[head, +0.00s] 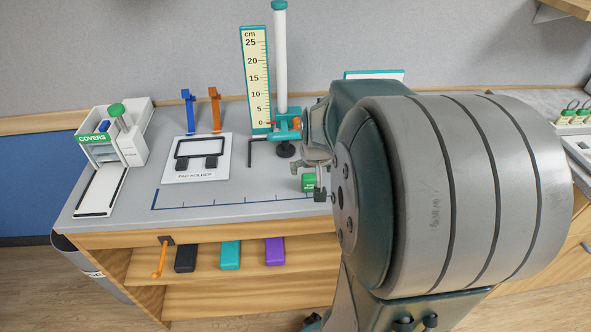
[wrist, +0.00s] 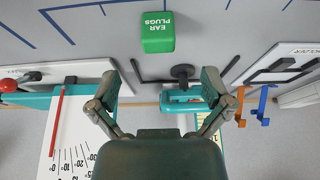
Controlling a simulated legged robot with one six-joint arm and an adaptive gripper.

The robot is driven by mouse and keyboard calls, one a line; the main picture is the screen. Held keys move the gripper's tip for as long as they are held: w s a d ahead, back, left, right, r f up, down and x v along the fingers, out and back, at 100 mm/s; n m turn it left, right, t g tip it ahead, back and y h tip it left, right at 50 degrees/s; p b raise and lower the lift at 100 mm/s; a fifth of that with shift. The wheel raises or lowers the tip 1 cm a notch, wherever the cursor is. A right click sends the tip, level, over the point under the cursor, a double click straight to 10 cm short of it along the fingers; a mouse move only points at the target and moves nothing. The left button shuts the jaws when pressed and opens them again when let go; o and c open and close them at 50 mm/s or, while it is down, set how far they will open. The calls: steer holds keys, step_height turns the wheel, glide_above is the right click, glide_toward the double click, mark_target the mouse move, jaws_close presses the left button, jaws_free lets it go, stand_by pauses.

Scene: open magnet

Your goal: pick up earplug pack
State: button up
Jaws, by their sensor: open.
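The earplug pack (wrist: 158,32) is a small green block with white "EAR PLUGS" lettering. It sits on the grey counter and shows near the top middle of the wrist view. In the head view the pack (head: 308,182) is partly covered by my gripper (head: 318,178). In the wrist view my gripper (wrist: 160,85) is open and empty, with its two fingers spread wide. The pack lies beyond the fingertips, roughly centred between them, and apart from both.
A height stand with a cm scale (head: 256,75) and white post (head: 280,60) rises behind the pack. A pad holder (head: 182,176) and covers dispenser (head: 130,150) stand to the left. A dark round knob (wrist: 183,72) is close to the pack. Counter in front is clear.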

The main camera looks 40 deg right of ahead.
mark_target(310, 177)
steer(key=x, duration=0.3)
steer(key=shift+w+a+f, duration=0.1)
steer(key=shift+w+f, duration=0.05)
steer(key=shift+f, duration=0.2)
steer(key=shift+w+d+x, duration=0.1)
steer(key=shift+d+x, duration=0.15)
steer(key=shift+x, duration=1.2)
steer(key=shift+w+d+x, duration=0.1)
steer(key=shift+d+x, duration=0.1)
steer(key=shift+x, duration=1.25)
steer(key=shift+r, duration=0.25)
steer(key=c, duration=0.9)
